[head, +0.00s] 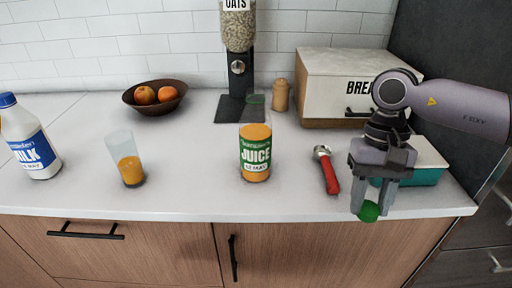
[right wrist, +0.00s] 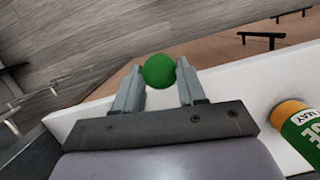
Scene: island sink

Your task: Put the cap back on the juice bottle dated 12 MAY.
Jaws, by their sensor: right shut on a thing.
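The juice bottle (head: 256,143) stands upright on the counter in the middle of the head view, with orange juice in it and a green label reading JUICE and a date line that looks like 12 MAY. Its top is clear and shows no cap. It also shows in the right wrist view (right wrist: 302,130) at the right edge. My right gripper (head: 371,205) is shut on the green cap (head: 369,211), held at the counter's front edge, right of the bottle. The cap shows between the fingertips in the right wrist view (right wrist: 159,71). My left gripper is not in view.
A red-handled scoop (head: 328,172) lies between bottle and right gripper. A teal box (head: 426,176) and bread box (head: 328,77) are at right. A juice glass (head: 130,165) and milk bottle (head: 30,145) stand left. An oats dispenser (head: 238,75) stands behind the bottle.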

